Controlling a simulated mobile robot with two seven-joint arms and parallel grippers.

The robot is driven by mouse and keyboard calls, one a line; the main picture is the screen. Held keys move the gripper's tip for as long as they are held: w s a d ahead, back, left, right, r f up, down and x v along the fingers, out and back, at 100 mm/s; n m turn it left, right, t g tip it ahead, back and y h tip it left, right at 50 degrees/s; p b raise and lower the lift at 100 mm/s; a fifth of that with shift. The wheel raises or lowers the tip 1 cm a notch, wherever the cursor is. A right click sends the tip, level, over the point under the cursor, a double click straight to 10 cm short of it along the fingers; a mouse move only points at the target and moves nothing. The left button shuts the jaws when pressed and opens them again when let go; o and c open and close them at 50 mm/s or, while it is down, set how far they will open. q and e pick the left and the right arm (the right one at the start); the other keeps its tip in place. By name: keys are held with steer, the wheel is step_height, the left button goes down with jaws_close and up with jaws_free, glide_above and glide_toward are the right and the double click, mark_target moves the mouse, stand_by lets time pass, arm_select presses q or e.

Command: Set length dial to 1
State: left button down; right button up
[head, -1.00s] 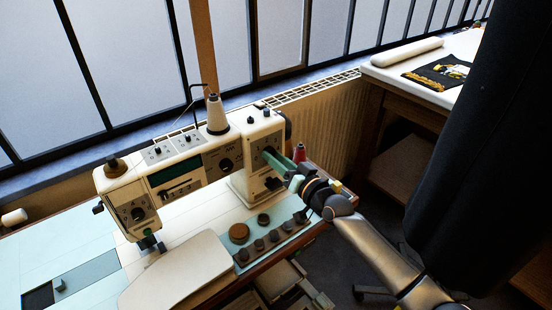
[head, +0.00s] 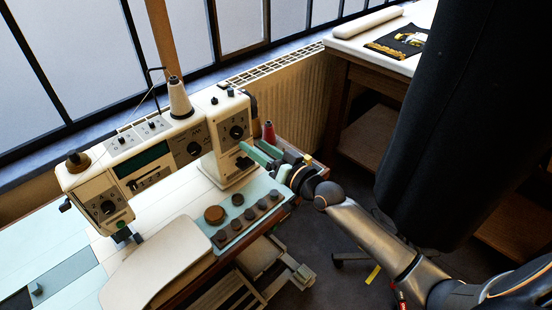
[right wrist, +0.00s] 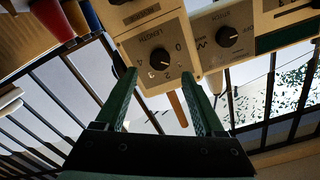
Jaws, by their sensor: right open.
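The white sewing machine (head: 135,165) stands on the table. Its length dial (head: 237,131) is a black knob on the right-hand column. In the right wrist view the dial (right wrist: 159,59) shows close up beside a "LENGTH" label and numbers; I cannot read its setting surely. My right gripper (head: 258,153), with green fingers, is just below and right of the dial in the head view. In the right wrist view its fingers (right wrist: 163,97) are spread apart and empty, with the dial beyond the tips, between their lines. My left gripper is not in view.
Another black dial (right wrist: 227,37) sits beside the length dial. A red thread cone (head: 269,132) stands close behind my right gripper. Several dark knobs sit on a pale blue mat (head: 225,235) in front of the column. A dark hanging cloth (head: 440,130) fills the right side.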

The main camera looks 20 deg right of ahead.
steer(key=v, duration=0.7)
stand_by(0.3)
steer(key=s+a+f+n+g+h+p, duration=0.1)
steer(key=s+f+g, duration=0.3)
steer(key=s+f, duration=0.6)
steer(key=s+a+f+n+g+h+p, duration=0.2)
steer(key=s+a+f+g+p, duration=0.1)
steer(key=s+f, duration=0.7)
steer(key=shift+s+a+f+n+g+h, duration=0.3)
steer(key=shift+s+a+g+h, duration=0.15)
steer(key=shift+s+a, duration=0.5)
steer(key=shift+s+d, duration=0.1)
